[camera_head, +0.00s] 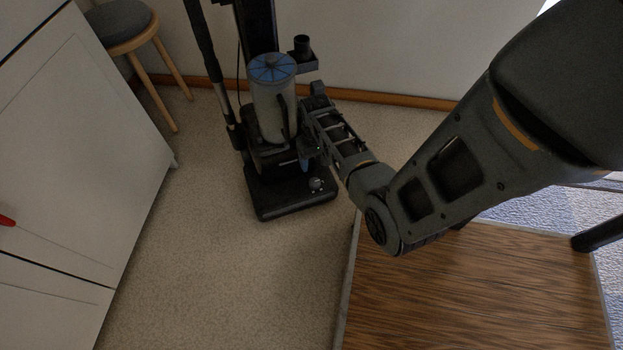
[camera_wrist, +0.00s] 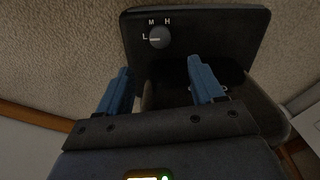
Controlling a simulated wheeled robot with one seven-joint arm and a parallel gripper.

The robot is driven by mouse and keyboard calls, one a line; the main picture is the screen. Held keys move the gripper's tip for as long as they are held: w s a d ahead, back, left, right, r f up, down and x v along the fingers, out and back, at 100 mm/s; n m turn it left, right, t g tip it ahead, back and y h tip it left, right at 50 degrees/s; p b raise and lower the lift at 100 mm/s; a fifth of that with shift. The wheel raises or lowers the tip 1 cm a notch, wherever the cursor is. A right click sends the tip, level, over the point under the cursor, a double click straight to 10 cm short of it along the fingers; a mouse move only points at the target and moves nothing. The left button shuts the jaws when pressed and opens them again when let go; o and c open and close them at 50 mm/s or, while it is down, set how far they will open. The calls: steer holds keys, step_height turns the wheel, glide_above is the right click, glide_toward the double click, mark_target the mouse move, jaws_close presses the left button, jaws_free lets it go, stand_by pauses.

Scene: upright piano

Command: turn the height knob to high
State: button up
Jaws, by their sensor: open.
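An upright vacuum cleaner (camera_head: 272,105) stands on the floor, with a clear bin and blue lid. Its height knob (camera_head: 316,184) is a small grey dial on the black floor head (camera_head: 290,205). In the wrist view the knob (camera_wrist: 160,37) sits beside the letters L, M and H, and its white mark points left at L. My gripper (camera_wrist: 160,66) is open and empty, with its two blue fingers spread. The knob shows beyond the gap between the fingertips, with no finger seen touching it. In the head view my gripper is small and dark beside the vacuum body, just above the floor head.
A white cabinet (camera_head: 75,150) with a red handle stands at the left, and a stool (camera_head: 122,25) is behind it. A wooden surface (camera_head: 470,290) lies at the lower right under my arm. The wall is close behind the vacuum. Carpet (camera_head: 210,270) in front is clear.

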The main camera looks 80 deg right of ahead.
mark_target(315, 182)
step_height(315, 182, down, 12)
steer(key=b, duration=0.6)
steer(key=shift+r, duration=0.1)
steer(key=shift+c, duration=0.3)
steer(key=c, duration=1)
steer(key=shift+r+m+p, duration=0.15)
steer(key=shift+m+p, duration=0.3)
steer(key=shift+m, duration=1.05)
steer(key=o, duration=1.1)
steer(key=shift+c, duration=0.2)
